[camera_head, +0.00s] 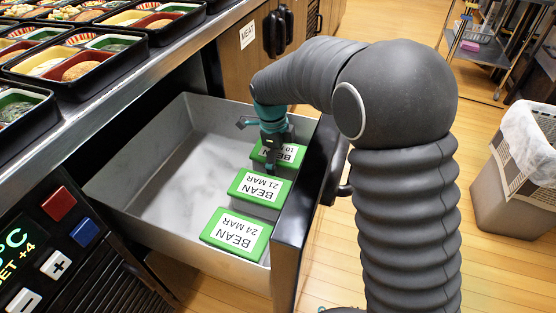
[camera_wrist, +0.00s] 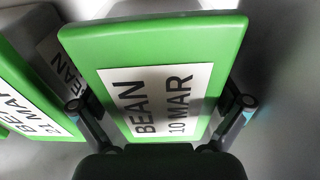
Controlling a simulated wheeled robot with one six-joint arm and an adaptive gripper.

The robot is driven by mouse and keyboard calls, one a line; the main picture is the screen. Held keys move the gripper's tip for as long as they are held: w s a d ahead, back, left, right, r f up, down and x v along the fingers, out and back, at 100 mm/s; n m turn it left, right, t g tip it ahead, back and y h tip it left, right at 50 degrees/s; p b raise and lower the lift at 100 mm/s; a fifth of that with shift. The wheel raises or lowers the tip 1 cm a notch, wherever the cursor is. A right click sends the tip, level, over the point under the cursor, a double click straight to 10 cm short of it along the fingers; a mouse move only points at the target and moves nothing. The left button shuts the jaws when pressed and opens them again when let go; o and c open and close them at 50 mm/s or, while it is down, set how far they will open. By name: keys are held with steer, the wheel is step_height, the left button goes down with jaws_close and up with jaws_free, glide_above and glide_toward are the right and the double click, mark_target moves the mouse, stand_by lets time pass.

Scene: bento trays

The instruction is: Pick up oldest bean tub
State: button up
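Three grey tubs with green lids and white labels stand in a row in the open drawer. The tub marked BEAN 10 MAR (camera_head: 291,153) is at the far end and carries the earliest date. BEAN 21 MAR (camera_head: 260,187) is in the middle, and BEAN 24 MAR (camera_head: 237,233) is nearest. My gripper (camera_head: 270,160) is down at the 10 MAR tub and hides part of its lid. In the wrist view, the 10 MAR lid (camera_wrist: 185,50) lies between my two fingers (camera_wrist: 160,108), one at each side. Whether they press on it is not clear.
The drawer (camera_head: 165,200) has free room left of the tubs; its front panel (camera_head: 305,195) stands close on their right. In the wrist view, the 21 MAR tub (camera_wrist: 32,95) is close beside my left finger. Black bento trays (camera_head: 75,65) line the counter.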

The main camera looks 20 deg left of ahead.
steer(key=c, duration=1.1)
steer(key=shift+r, duration=0.15)
